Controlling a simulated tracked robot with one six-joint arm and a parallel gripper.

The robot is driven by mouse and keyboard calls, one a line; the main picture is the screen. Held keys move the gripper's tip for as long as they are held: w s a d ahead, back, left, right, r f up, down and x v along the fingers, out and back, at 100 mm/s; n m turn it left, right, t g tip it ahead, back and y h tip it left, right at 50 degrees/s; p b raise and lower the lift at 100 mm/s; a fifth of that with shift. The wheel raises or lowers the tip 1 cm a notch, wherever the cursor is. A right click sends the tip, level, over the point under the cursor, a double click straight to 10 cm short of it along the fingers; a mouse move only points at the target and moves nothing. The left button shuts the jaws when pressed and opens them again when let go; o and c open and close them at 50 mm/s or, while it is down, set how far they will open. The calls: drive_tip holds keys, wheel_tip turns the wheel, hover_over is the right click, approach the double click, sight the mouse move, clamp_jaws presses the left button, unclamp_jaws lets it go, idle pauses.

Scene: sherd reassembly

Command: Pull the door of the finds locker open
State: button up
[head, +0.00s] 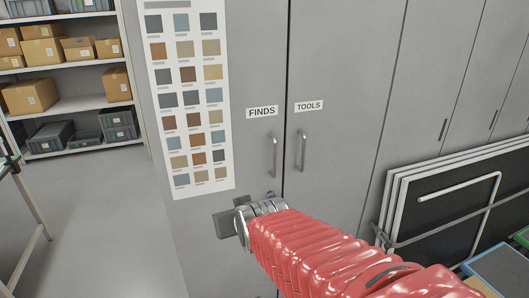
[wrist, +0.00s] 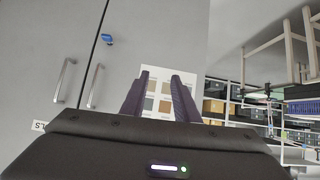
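The finds locker door (head: 250,60) is grey, labelled FINDS, and appears shut, flush with the TOOLS door to its right. Its vertical metal handle (head: 274,156) sits near the seam; the TOOLS handle (head: 302,150) is just across it. In the wrist view, which is turned upside down, the finds handle (wrist: 95,87) is the right one of two. A blue object, perhaps a key (wrist: 107,38), is on the door below the handle. My gripper (wrist: 159,76) is open and empty, its fingers apart. In the head view my gripper (head: 228,222) is below and left of the handle, touching nothing visible.
A colour chart (head: 187,95) hangs on the grey front left of the handle. Framed panels (head: 450,200) lean against the lockers at right. Shelves with boxes (head: 75,100) stand at the far left.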

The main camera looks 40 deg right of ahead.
drive_tip(key=w+d+m+t+h, duration=0.1)
drive_tip(key=w+d+t+h, duration=0.1)
drive_tip(key=d, duration=0.7)
drive_tip(key=w+d+r+m+t+h, duration=0.1)
drive_tip(key=w+d+t+h, duration=0.2)
drive_tip(key=d, duration=0.7)
drive_tip(key=shift+w+r+m+t, duration=0.2)
drive_tip(key=shift+r+m+t, duration=0.1)
drive_tip(key=shift+m+t, duration=0.1)
